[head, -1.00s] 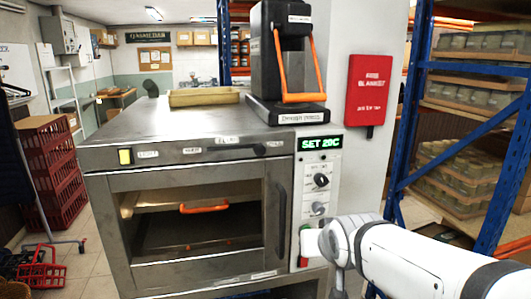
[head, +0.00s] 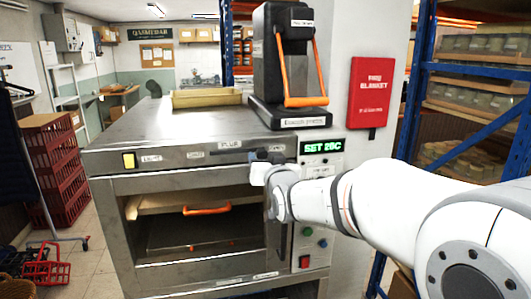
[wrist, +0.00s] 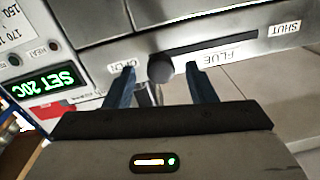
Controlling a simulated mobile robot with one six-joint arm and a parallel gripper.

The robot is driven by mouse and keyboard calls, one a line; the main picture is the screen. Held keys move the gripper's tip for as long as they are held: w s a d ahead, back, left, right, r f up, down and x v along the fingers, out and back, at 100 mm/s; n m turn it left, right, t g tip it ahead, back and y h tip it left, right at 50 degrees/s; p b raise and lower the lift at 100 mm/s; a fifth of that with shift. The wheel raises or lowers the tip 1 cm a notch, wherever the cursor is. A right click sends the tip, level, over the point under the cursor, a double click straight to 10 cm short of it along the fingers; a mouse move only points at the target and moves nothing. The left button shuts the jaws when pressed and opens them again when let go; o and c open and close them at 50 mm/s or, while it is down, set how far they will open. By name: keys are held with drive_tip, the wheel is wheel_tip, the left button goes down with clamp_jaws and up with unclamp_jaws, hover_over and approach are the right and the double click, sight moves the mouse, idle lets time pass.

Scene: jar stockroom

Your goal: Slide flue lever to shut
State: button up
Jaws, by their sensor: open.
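The flue lever's dark round knob (wrist: 160,68) shows in the wrist view at the OPEN end of its black slot (wrist: 211,46). The OPEN label (wrist: 122,66) is just left of it, and the SHUT label (wrist: 284,28) is at the far right. In the head view, the slot is on the oven's top front strip, below the FLUE label (head: 230,144). My gripper (wrist: 159,76) is open, with its two dark fingers on either side of the knob and a gap to each. In the head view, my wrist (head: 277,185) hides the fingertips and part of the knob area.
The steel oven (head: 110,166) has a glowing SET 20C display (head: 322,147) and a dark door handle just below my wrist. A black press (head: 290,60) with an orange handle and a wooden tray (head: 205,98) stand on top. A red fire blanket box (head: 370,92) hangs at right.

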drive_tip(key=shift+x, duration=1)
drive_tip(key=shift+c, duration=0.5)
clamp_jaws()
